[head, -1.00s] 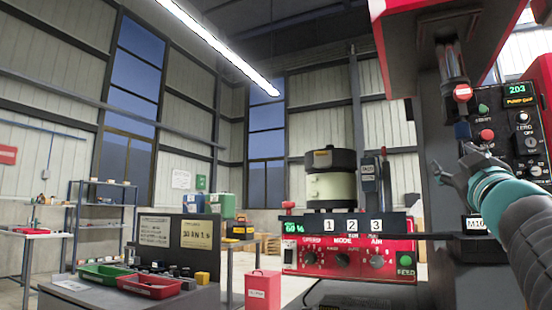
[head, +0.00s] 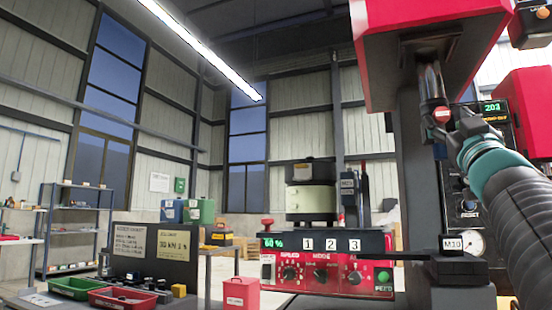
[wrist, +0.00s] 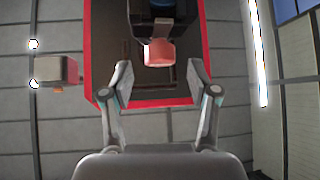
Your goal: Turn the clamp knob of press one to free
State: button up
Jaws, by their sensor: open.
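The press (head: 430,60) stands at the right, with a red head over a dark column and a shiny vertical ram. A small round red knob with a white bar (head: 441,114) sits at the ram's lower part; it looks like the clamp knob. My gripper (head: 448,138) is just below and beside this knob, its tips partly hidden by my wrist. In the wrist view my gripper (wrist: 160,82) is open and empty. A red knob (wrist: 159,53) lies ahead, between the lines of the fingers and apart from them. Its bar does not show there.
A red control panel (head: 325,265) with dials stands left of the press. A bench with green (head: 75,287) and red trays (head: 122,299) stands at the left.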

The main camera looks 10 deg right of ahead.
aim_at(443, 114)
jog(key=shift+p+x, duration=0.8)
jog(key=shift+x, duration=1.15)
jog(key=shift+c, duration=0.3)
grip_shut()
